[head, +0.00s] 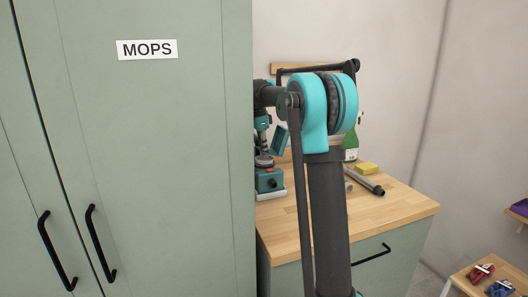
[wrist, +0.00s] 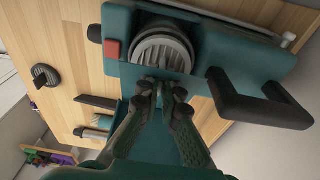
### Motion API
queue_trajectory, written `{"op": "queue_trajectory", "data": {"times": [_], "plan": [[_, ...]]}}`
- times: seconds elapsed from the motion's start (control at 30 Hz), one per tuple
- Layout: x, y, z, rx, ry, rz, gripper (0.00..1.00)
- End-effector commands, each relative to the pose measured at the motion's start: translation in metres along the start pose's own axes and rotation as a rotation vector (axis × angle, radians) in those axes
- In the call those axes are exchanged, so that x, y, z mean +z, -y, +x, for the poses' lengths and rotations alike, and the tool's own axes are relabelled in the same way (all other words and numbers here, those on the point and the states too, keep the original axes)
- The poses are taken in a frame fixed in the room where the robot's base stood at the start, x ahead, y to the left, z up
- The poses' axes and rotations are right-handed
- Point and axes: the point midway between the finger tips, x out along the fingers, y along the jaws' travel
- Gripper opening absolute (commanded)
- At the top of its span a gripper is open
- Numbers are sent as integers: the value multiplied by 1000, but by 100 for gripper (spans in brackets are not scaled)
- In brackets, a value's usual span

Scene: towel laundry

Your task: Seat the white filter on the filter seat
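The pleated whitish-grey round filter (wrist: 163,50) shows in the wrist view at the round opening of a teal machine (wrist: 212,50). I cannot tell whether it sits down in the filter seat, which is hidden beneath it. My gripper (wrist: 165,88) has its fingertips close together at the near edge of the filter. Whether they pinch part of it is unclear. In the head view my gripper (head: 263,147) points down over the machine (head: 270,181), with a grey disc just below the fingers. My arm hides part of this area.
The machine has a black handle (wrist: 255,102) and a red button (wrist: 112,49). On the wooden counter (head: 395,205) lie a grey tube (head: 364,181) and a yellow sponge (head: 367,168), beside a green bottle (head: 350,147). A tall green cabinet (head: 190,150) stands left. The counter's front right is clear.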

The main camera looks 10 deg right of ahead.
Motion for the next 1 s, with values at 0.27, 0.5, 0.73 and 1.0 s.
{"op": "queue_trajectory", "data": {"times": [0.27, 0.5, 0.73, 1.0], "plan": [[1, 0, 6, 0, 0, 0, 0], [2, 0, 10, 0, 0, 0, 0], [2, 0, 15, 0, 0, 0, 0], [2, 0, 15, 0, 0, 0, 0]]}}
